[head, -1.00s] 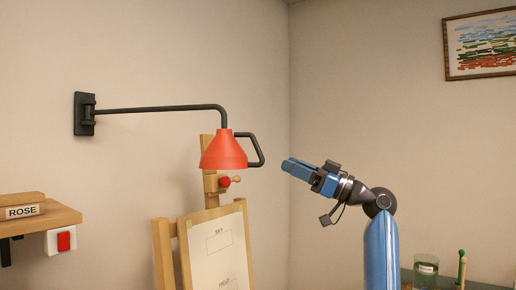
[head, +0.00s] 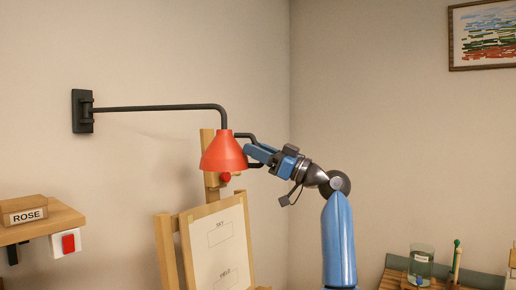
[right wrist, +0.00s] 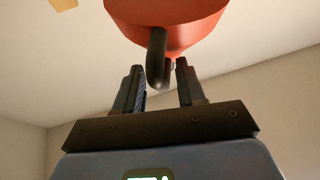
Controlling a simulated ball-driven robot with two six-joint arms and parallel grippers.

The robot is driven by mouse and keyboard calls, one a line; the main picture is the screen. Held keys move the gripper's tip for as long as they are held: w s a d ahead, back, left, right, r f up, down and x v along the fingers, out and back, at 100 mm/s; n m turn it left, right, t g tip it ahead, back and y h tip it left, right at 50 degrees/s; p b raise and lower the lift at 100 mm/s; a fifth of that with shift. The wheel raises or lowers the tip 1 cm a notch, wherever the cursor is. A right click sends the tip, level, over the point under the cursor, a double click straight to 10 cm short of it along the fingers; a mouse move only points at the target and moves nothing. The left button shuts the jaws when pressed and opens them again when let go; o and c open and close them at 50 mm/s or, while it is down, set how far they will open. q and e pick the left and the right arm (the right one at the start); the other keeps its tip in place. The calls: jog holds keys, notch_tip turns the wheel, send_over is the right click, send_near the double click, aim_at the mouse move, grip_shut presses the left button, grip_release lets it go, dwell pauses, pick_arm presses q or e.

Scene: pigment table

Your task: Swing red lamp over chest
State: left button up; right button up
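The red lamp (head: 223,152) hangs from a black wall arm (head: 165,107) over the easel, with a black handle on its right side. My right gripper (head: 250,150) is at that handle, its blue fingers reaching it from the right. In the right wrist view the lamp (right wrist: 168,22) is close above, and its dark handle (right wrist: 157,58) stands between the two spread fingers of the gripper (right wrist: 160,88), which look apart from it. No chest can be made out in either view. My left gripper is not in view.
An easel (head: 166,250) with a sketch sheet (head: 220,245) stands below the lamp. A wooden shelf (head: 55,222) with a ROSE block (head: 24,212) is at the left, above a red switch (head: 68,243). A glass jar (head: 420,262) stands at the lower right.

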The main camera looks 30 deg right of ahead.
grip_shut()
dwell(0.4)
